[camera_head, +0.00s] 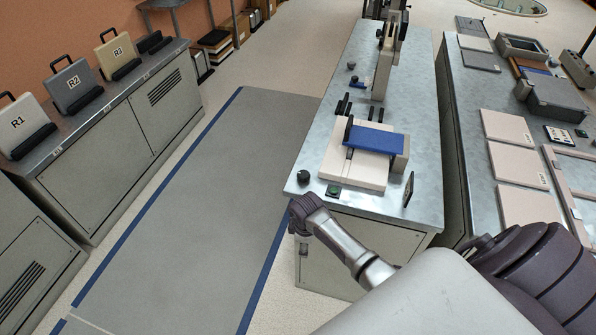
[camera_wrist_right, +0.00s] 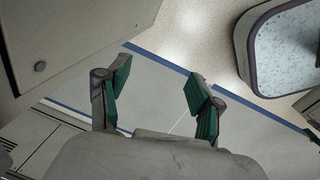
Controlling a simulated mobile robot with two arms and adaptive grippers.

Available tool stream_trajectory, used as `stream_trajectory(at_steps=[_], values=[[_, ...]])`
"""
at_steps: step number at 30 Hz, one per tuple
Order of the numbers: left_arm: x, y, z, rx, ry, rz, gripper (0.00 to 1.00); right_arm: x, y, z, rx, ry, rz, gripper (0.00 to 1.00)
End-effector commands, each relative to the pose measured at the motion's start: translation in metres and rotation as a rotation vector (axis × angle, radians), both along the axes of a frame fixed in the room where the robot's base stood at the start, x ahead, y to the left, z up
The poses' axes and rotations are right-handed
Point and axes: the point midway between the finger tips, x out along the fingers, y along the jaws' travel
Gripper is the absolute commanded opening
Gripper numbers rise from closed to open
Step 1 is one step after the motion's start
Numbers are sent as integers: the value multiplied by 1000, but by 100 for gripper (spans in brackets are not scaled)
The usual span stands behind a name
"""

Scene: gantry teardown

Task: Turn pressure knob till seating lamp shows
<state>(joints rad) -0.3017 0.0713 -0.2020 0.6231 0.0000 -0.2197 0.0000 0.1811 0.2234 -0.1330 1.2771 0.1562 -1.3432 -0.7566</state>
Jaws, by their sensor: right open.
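A black round knob (camera_head: 303,176) stands at the near left corner of the middle bench (camera_head: 310,150). Beside it to the right is a small dark box with a green face (camera_head: 333,190); I cannot tell whether this is the seating lamp or whether it is lit. My right gripper (camera_head: 303,247) hangs in front of the bench's near left corner, below the top and apart from the knob. In the right wrist view its green-padded fingers (camera_wrist_right: 155,88) are spread and empty, over the floor. My left gripper is out of view.
Behind the knob, a cream block (camera_head: 343,172) carries a blue plate (camera_head: 376,139). A small dark upright plate (camera_head: 408,189) stands at the bench's right edge. Left of the bench is a clear grey floor lane (camera_head: 190,200). Cases R1, R2 and R3 (camera_head: 73,87) stand on the left cabinet.

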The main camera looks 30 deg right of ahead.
Motion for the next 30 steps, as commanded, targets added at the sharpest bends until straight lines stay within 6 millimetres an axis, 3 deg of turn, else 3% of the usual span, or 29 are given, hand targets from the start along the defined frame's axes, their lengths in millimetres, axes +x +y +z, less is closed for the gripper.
stream_trajectory(at_steps=[1,6,9,12,24,27,30], values=[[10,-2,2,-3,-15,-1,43,16,-3,29,-6,-5,42,65],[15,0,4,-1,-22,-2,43,47,-10,109,-23,14,192,65],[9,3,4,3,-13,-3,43,64,-19,152,-32,32,286,65],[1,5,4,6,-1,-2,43,80,-29,181,-31,57,366,65],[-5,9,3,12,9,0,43,139,-75,258,31,117,618,65],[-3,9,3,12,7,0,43,143,-79,265,46,122,652,65],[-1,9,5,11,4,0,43,143,-80,260,50,124,661,65]])
